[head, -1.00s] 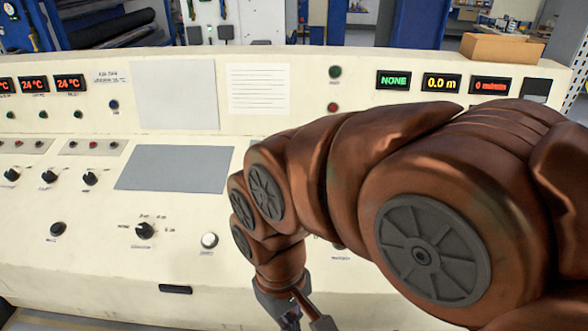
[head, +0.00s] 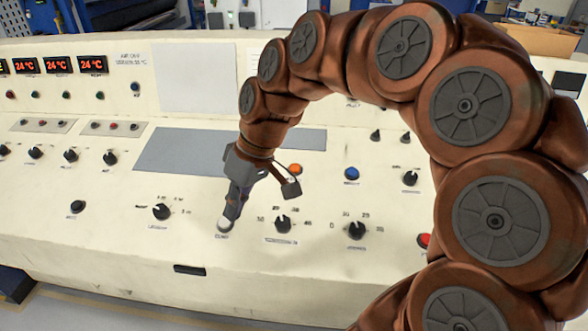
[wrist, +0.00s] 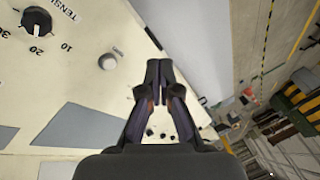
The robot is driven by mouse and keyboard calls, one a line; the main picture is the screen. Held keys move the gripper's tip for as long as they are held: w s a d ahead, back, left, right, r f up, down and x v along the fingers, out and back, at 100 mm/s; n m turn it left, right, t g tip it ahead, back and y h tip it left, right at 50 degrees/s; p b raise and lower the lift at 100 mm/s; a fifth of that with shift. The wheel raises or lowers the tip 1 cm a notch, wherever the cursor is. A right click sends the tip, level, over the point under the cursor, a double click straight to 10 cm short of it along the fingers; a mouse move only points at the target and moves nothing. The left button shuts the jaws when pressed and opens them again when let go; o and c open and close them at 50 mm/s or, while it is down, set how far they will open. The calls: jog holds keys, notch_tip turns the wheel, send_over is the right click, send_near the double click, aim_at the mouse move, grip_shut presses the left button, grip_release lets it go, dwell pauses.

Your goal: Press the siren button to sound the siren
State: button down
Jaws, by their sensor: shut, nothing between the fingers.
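A white round button (head: 224,226) with a small label sits on the sloped cream panel (head: 130,240); the label is too small to read, so I cannot confirm it is the siren button. My gripper (head: 232,210) points down at the panel, its shut, empty fingertips just above and partly in front of this button in the head view. In the wrist view the closed fingertips (wrist: 159,68) stand to the right of the white button (wrist: 108,62), apart from it in the picture. I cannot tell how far they are above the panel.
Black knobs (head: 282,224) stand to the right of the white button and another knob (head: 161,212) to its left. An orange button (head: 295,169), a blue button (head: 352,174) and a red button (head: 425,240) are farther right. A black handle (head: 190,270) is below.

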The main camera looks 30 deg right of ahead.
jog(key=w+d+r+t+y, duration=0.1)
jog(key=w+d+t+y, duration=0.1)
jog(key=w+d, duration=0.8)
jog(key=w+d+f+t, duration=0.1)
jog(key=w+d, duration=0.2)
jog(key=d, duration=0.4)
jog(key=w+d+f+m+t+b, duration=0.1)
jog(key=w+d+t, duration=0.1)
jog(key=d, duration=0.6)
jog(key=shift+w+d+f+t, duration=0.15)
jog(key=shift+w+f+t, duration=0.2)
jog(key=shift+w, duration=0.2)
jog(key=shift+f, duration=0.1)
jog(key=b, duration=0.2)
send_over(297, 168)
jog(key=f, duration=0.7)
jog(key=shift+s+a+f, duration=0.2)
jog(key=shift+a+f, duration=0.05)
jog(key=shift+w+d+f+b, duration=0.1)
jog(key=shift+d+f+b, duration=0.05)
jog(key=shift+f+b, duration=0.3)
jog(key=shift+w+d+f+b, duration=0.1)
jog(key=shift+w+f+b, duration=0.05)
jog(key=shift+f+b, duration=0.9)
jog(key=shift+r, duration=1.05)
